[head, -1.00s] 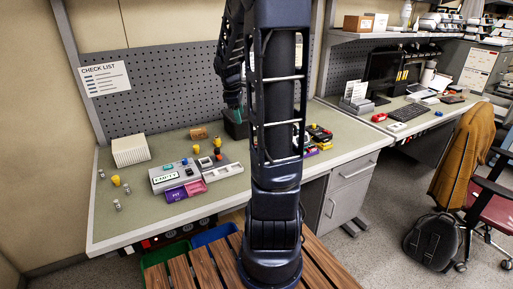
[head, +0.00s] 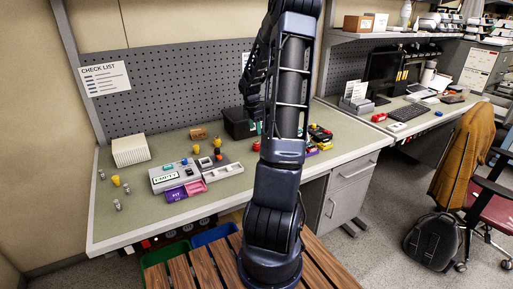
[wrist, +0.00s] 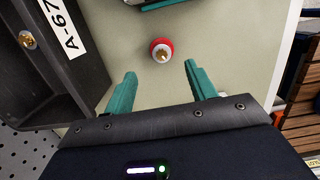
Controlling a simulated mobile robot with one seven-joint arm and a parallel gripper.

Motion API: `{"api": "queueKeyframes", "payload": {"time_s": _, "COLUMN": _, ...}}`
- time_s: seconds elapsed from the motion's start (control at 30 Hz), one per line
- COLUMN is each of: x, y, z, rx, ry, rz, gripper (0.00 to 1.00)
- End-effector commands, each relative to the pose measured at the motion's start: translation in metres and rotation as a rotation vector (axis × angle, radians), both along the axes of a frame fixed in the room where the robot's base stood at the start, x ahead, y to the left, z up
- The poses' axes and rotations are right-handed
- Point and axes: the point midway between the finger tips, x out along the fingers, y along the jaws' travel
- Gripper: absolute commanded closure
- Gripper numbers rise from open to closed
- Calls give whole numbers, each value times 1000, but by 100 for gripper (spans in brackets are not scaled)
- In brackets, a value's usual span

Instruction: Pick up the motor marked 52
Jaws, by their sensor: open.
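My gripper (wrist: 160,69) is open and empty in the wrist view, its two teal fingers apart. A small round part with a red and white body and a brass tip (wrist: 161,50) stands on the bench just beyond the fingertips, roughly centred between them. No number is readable on it, so I cannot tell whether it is the motor marked 52. In the head view my arm hides most of my gripper. Several small grey parts (head: 118,205) and a yellow part (head: 115,181) stand at the bench's left; their marks are too small to read.
A dark bin (wrist: 62,75) with an "A-67" label and a brass-tipped part inside lies left of my fingers; the head view shows it (head: 238,124) near the pegboard. A grey device (head: 176,176) with purple and pink trays sits centre-left. Coloured parts (head: 320,133) cluster right.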

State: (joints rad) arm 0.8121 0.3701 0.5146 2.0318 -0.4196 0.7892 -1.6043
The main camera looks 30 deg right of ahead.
Motion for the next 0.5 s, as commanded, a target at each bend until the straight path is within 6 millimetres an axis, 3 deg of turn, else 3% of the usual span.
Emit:
{"api": "queueKeyframes", "payload": {"time_s": 0.23, "x": 0, "y": -3, "z": -36, "rx": 1, "ry": 2, "rz": 0, "gripper": 44}}
{"api": "queueKeyframes", "payload": {"time_s": 0.5, "x": -1, "y": -5, "z": -53, "rx": 1, "ry": 2, "rz": -1, "gripper": 44}}
